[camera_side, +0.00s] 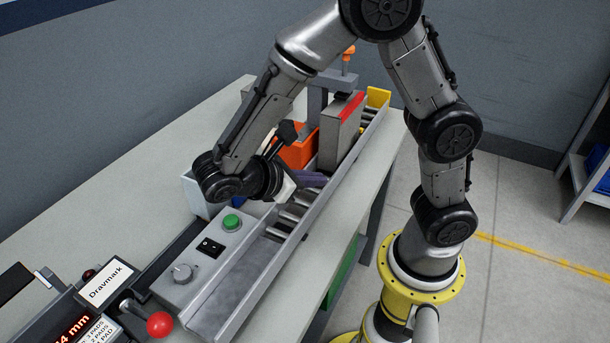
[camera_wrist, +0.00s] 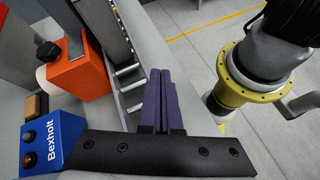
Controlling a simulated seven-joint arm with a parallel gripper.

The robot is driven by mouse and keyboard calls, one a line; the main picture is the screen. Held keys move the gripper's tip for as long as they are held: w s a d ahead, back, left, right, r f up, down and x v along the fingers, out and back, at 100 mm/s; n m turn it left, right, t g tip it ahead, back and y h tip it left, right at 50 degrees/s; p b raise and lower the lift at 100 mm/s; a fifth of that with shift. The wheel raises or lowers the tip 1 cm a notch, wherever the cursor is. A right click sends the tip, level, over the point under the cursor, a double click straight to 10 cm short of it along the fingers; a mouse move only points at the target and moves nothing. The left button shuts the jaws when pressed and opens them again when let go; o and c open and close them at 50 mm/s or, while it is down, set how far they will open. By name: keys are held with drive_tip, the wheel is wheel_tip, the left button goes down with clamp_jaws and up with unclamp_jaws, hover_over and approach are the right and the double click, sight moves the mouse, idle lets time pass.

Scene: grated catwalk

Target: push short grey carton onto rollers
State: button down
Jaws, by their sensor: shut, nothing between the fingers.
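A grey carton (camera_side: 340,132) with a red strip along its top stands upright in the conveyor channel, toward the far end. Only part of its side (camera_wrist: 112,32) shows at the top of the wrist view. Metal rollers (camera_side: 293,213) show in the channel on the near side of the carton, and also in the wrist view (camera_wrist: 128,78). My gripper (camera_side: 317,180) is low over the channel on the near side of the carton. Its purple fingers (camera_wrist: 163,74) are together with nothing between them. I cannot tell whether the fingertips touch the carton.
An orange block (camera_side: 298,150) stands beside the channel, left of the carton. A raised rail (camera_side: 345,178) runs along the right side. A yellow end piece (camera_side: 378,97) closes the far end. A control box with a green button (camera_side: 231,222) and a red-knobbed lever (camera_side: 159,324) are nearer.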

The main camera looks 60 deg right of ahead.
drive_tip(key=w+a+f+n+t+h, duration=0.4)
drive_tip(key=a+f+n+h, duration=0.1)
drive_tip(key=n+h, duration=0.15)
approach(328, 149)
drive_tip(key=shift+w+a+f+h, duration=0.1)
drive_tip(key=shift+a+h, duration=0.15)
drive_tip(key=shift+a, duration=0.4)
drive_tip(key=d, duration=0.8)
drive_tip(key=shift+d, duration=0.35)
drive_tip(key=shift+a, duration=0.1)
